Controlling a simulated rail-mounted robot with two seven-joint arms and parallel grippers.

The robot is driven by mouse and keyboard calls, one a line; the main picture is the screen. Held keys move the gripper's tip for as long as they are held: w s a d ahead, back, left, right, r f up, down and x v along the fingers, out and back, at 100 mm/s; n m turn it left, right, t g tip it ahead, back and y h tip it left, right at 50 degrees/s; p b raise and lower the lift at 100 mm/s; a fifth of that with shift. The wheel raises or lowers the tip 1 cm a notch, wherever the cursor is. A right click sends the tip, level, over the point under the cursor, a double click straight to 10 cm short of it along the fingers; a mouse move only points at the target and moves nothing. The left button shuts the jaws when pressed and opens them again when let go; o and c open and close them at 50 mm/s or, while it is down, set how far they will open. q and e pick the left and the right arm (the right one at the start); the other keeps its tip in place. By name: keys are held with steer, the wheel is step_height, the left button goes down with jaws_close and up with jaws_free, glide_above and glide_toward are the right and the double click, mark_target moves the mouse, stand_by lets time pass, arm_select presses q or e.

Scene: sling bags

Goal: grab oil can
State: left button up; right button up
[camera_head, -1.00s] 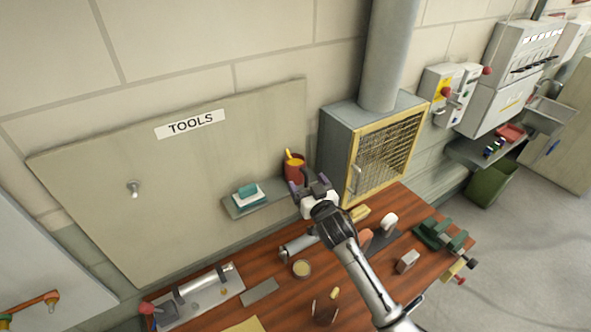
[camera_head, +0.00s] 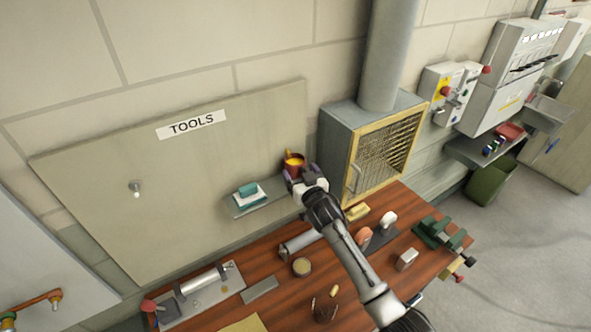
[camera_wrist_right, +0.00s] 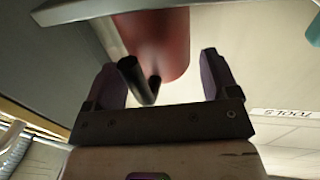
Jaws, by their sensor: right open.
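The oil can (camera_head: 293,160), a red can with a yellow top, stands on a small wall shelf (camera_head: 238,212) below the tools board. My right gripper (camera_head: 301,174) is open right in front of it and hides its lower part. In the right wrist view the red body (camera_wrist_right: 158,42) lies ahead, between and beyond the open fingertips. Its dark handle (camera_wrist_right: 140,82) reaches back into the gap between the fingers. Whether a finger touches the handle cannot be told. My left gripper is not in view.
A teal-and-white stack (camera_head: 248,192) lies on the shelf left of the can. A grey cabinet with a mesh door (camera_head: 384,150) stands close on the right. The wooden bench (camera_head: 285,268) below holds several items, including a green vise (camera_head: 440,233).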

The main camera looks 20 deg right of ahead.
jaws_close()
stand_by(0.6)
